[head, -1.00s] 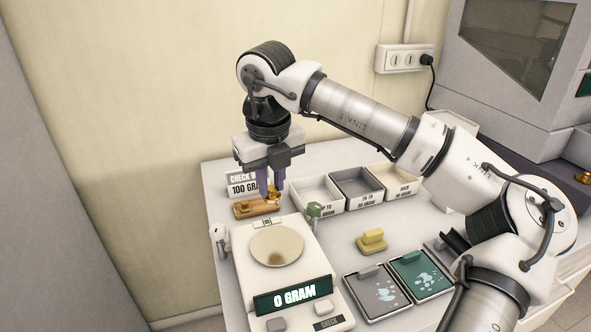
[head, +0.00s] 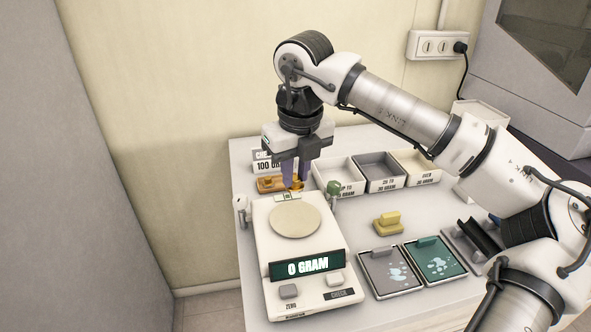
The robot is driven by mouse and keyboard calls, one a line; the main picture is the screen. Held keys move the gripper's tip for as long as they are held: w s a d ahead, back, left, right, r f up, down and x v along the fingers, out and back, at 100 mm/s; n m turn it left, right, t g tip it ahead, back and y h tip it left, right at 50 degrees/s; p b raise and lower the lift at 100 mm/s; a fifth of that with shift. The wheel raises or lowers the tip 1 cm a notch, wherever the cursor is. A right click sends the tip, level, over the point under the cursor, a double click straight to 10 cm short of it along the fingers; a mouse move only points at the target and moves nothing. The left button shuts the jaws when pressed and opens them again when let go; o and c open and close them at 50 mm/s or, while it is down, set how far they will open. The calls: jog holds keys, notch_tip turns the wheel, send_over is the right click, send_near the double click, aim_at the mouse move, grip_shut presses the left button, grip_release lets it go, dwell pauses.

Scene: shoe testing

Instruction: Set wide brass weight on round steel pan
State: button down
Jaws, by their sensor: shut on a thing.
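The round steel pan (head: 295,220) sits empty on top of the white scale (head: 262,238), whose green display (head: 307,265) reads 0 GRAM. My gripper (head: 296,180) points down just behind the scale. It is shut on the brass weight (head: 297,184), which shows as a small golden piece between the purple fingers. Most of the weight is hidden by the fingers. The wooden weight holder (head: 270,184) lies to the left, in front of a sign reading 100 gram (head: 264,162), partly covered by my gripper.
Three open sorting trays (head: 341,178) stand right of my gripper. A small green-topped post (head: 333,188) stands by the scale's back right corner. A yellow block (head: 388,223), a grey pad (head: 390,270) and a green pad (head: 436,258) lie to the scale's right.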

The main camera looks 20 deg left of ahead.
aim_at(296, 187)
jog(key=shift+f+b, duration=2.1)
jog(key=shift+f, duration=0.65)
jog(key=shift+f+b, duration=1.05)
jog(key=shift+b, duration=0.15)
jog(key=c, duration=1.2)
grip_release()
jog(key=shift+c, duration=0.2)
notch_tip(296, 187, up, 14)
jog(key=s+d, duration=0.1)
jog(key=shift+s+d, duration=0.15)
jog(key=shift+d, duration=0.1)
